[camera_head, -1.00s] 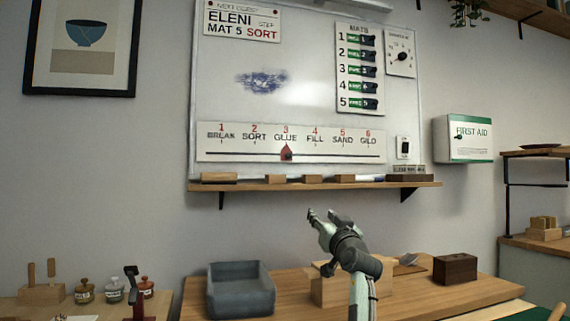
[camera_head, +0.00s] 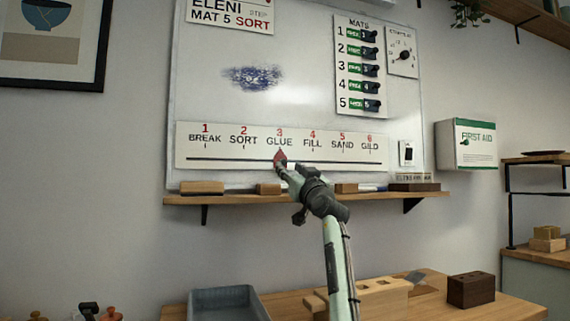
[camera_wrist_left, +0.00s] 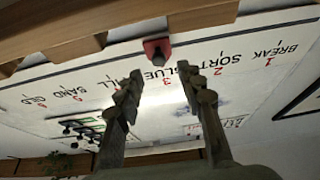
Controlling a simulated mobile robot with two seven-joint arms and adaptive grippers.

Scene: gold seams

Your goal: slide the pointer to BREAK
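The red pointer (camera_head: 281,157) sits on the dark slot of the white step strip (camera_head: 350,166), under 3 GLUE. The BREAK label (camera_head: 205,138) is at the strip's left end. My left gripper (camera_head: 283,170) is raised to the board just at the pointer and partly overlaps it. In the left wrist view, which is upside down, the pointer (camera_wrist_left: 157,50) shows beyond the two spread fingertips (camera_wrist_left: 159,78), roughly centred between them, with nothing held. BREAK (camera_wrist_left: 275,52) reads at the right there. My right gripper is not in view.
A wooden ledge (camera_head: 230,199) with several blocks runs close under the strip. The slot towards BREAK looks clear. Below are a workbench with a grey bin (camera_head: 225,303), a slotted wooden block (camera_head: 375,297) and a dark brown block (camera_head: 471,290).

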